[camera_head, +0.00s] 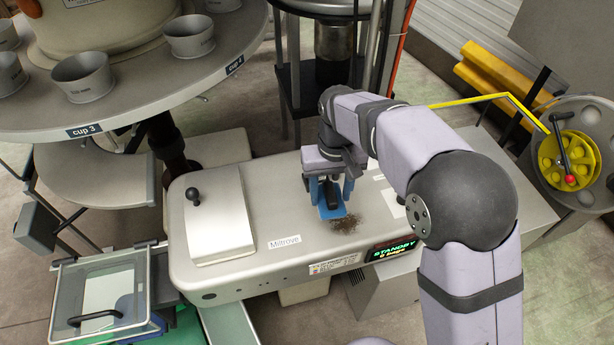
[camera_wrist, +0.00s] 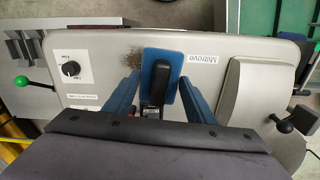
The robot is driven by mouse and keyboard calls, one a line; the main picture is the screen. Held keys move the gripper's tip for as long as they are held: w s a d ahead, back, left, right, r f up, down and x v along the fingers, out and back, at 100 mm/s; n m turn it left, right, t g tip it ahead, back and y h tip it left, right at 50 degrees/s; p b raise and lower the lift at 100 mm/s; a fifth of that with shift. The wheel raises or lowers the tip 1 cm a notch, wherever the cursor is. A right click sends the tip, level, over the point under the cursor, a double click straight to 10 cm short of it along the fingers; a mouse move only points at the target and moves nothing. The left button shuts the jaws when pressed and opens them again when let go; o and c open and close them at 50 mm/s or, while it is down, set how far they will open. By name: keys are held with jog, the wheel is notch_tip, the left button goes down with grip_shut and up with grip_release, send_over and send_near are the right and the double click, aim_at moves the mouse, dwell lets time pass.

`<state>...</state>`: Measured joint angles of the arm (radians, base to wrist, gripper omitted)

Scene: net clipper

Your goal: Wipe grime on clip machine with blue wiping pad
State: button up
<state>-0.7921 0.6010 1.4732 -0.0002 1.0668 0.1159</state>
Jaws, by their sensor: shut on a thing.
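The clip machine (camera_head: 278,215) is a long grey housing labelled Miltrove in the middle of the head view; its top fills much of the wrist view (camera_wrist: 215,51). A dark brown patch of grime (camera_head: 346,224) lies on its top, and it shows partly in the wrist view (camera_wrist: 121,62). My gripper (camera_head: 330,188) is shut on the black handle of the blue wiping pad (camera_head: 331,211). The pad (camera_wrist: 173,66) is low over the machine top, beside the grime's left edge in the head view. I cannot tell whether the pad touches the surface.
A lidded plate with a black knob (camera_head: 218,215) is on the machine's left part. A STANDBY display (camera_head: 393,249) is at its front edge. A dial (camera_wrist: 71,68) sits on the top. A round table with cups (camera_head: 125,95) stands at the back left, and a yellow reel (camera_head: 568,160) at the right.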

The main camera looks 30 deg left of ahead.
aim_at(339, 211)
jog(key=d+f, duration=0.2)
jog(key=shift+s+d+f+p, duration=0.2)
jog(key=shift+d+f+p, duration=0.1)
notch_tip(339, 211, down, 2)
jog(key=shift+s+f+n, duration=0.1)
jog(key=shift+n, duration=0.2)
jog(key=shift+w+a+f+n, duration=0.25)
jog(key=shift+w+a+n, duration=0.1)
jog(key=shift+w+a, duration=0.15)
jog(key=shift+w+a+f+n, duration=0.25)
jog(key=shift+w+a+n, duration=0.1)
jog(key=shift+w+a, duration=0.1)
jog(key=shift+f, duration=0.1)
